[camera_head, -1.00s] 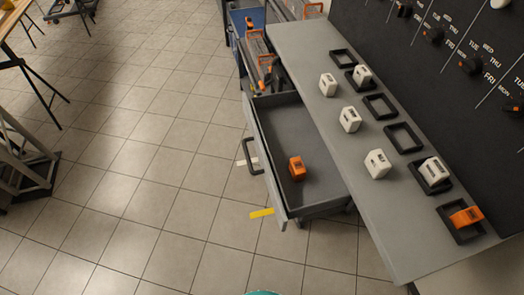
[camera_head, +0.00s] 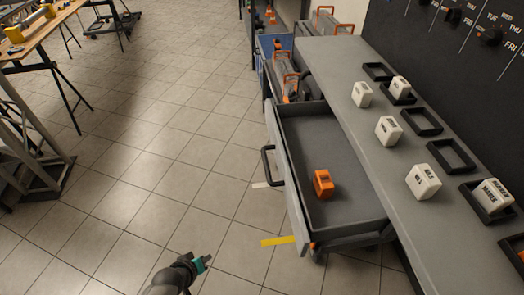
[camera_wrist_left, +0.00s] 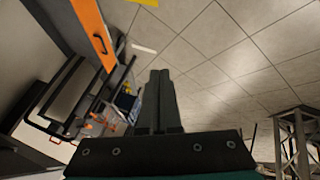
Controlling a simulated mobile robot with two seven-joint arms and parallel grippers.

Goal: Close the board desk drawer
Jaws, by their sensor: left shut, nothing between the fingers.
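The desk drawer (camera_head: 335,232) is pulled well out to the left from under the grey desk top (camera_head: 385,150). Its dark bar handle (camera_head: 268,165) is on the left-facing front panel. An orange block (camera_head: 323,183) lies inside the drawer. My left gripper (camera_head: 205,262) is low in the head view, over the floor, left of the drawer front and apart from it. In the left wrist view its fingers (camera_wrist_left: 160,98) are together with nothing between them. My right gripper is in neither view.
White blocks (camera_head: 387,130) and black square frames (camera_head: 421,122) are on the desk top below the dark wall board (camera_head: 415,35). Grey cases with orange trim (camera_head: 290,85) stand beyond the drawer. Tiled floor left of the drawer is clear, with yellow tape (camera_head: 278,241) near its front.

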